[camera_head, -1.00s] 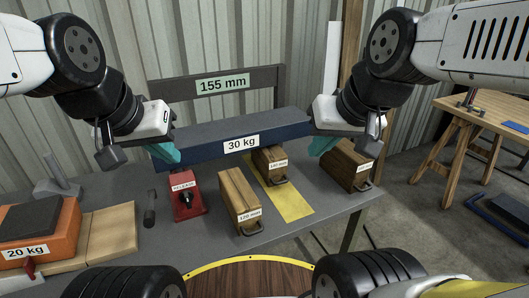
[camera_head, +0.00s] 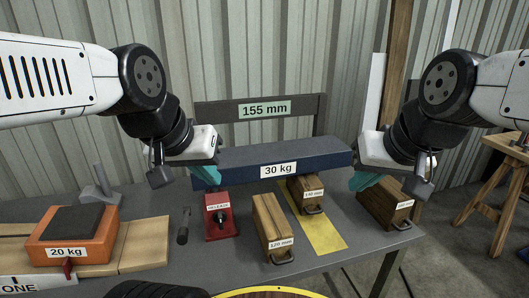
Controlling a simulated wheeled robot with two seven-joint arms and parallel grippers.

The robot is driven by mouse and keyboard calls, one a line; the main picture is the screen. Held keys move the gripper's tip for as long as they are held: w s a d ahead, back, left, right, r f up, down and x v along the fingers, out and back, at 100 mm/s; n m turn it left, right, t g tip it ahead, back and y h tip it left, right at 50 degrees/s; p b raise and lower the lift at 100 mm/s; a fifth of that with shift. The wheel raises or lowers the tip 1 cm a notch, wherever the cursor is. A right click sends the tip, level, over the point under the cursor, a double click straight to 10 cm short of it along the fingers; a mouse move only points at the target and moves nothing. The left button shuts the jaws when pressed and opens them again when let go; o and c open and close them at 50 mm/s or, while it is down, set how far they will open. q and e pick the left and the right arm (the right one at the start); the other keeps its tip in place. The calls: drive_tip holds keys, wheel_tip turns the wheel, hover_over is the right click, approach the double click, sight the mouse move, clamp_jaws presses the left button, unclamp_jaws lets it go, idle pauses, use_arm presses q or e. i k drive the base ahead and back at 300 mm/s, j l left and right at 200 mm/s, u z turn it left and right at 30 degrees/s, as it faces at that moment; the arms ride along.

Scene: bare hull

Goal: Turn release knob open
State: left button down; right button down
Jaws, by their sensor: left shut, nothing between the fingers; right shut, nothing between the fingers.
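The red box labelled RELEASE (camera_head: 213,231) stands on the grey bench, with a small dark knob (camera_head: 221,216) on its front. The knob's angle is too small to tell. My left gripper (camera_head: 206,176) has teal fingers and is at the left end of the blue 30 kg beam (camera_head: 240,163), just above and behind the red box. My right gripper (camera_head: 367,181) is at the beam's right end. Both grippers are shut with nothing between the fingers. Whether either one touches the beam cannot be told.
Wooden blocks (camera_head: 270,218) with handles stand near a yellow strip (camera_head: 325,238). A dark handle (camera_head: 184,226) lies left of the red box. An orange 20 kg weight (camera_head: 100,237) sits on boards at left. The 155 mm frame (camera_head: 310,112) rises behind the beam.

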sight(219, 217)
drive_tip(key=k+j, duration=0.85)
drive_tip(key=k+l+u, duration=0.05)
drive_tip(key=k, duration=0.05)
